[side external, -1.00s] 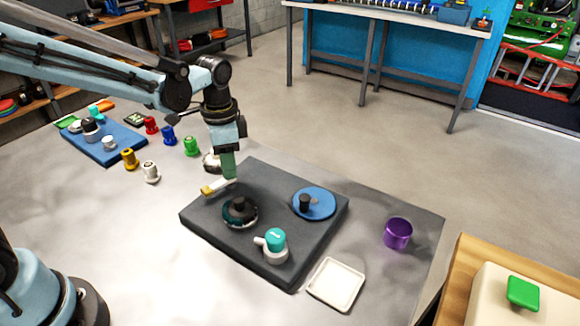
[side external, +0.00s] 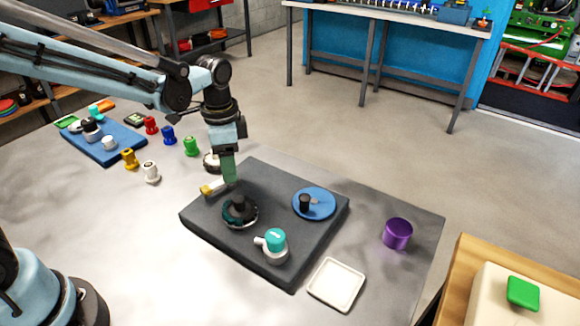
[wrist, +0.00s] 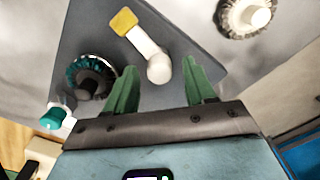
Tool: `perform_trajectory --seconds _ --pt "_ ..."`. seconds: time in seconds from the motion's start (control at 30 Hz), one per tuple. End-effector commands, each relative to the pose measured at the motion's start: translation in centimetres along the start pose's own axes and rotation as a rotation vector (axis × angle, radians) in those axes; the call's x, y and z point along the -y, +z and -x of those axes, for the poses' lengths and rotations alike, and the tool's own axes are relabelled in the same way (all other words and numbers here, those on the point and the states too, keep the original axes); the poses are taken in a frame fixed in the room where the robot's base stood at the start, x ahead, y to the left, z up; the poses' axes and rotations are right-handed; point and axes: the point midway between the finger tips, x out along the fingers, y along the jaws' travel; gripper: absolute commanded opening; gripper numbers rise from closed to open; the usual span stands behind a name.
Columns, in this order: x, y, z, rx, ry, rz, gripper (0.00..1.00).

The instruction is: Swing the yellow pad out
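The yellow pad (side external: 206,190) sits at the end of a short white arm by the back left edge of the dark grey slab (side external: 205,222). In the wrist view the yellow pad (wrist: 123,21) is at the top and its white arm (wrist: 142,40) runs down to a round white end (wrist: 159,69). My gripper (side external: 229,181) points down over that end. In the wrist view my gripper (wrist: 159,64) is open, with the round white end between its green fingers and a gap on both sides. In the side view the fingers partly hide the white arm.
A black round brush (side external: 239,210), a teal-capped white fitting (side external: 275,243) and a blue disc (side external: 315,202) are on the slab. A metallic round brush (side external: 212,162) stands behind it. A white tray (side external: 336,284) and a purple cup (side external: 398,233) are to the right.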

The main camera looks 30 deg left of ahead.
Motion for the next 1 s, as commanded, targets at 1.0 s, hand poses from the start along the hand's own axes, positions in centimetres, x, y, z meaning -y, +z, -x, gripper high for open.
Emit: perform_trajectory --seconds 1.0 --pt "0.0 0.0 11.4 0.000 0.000 0.000 0.54"
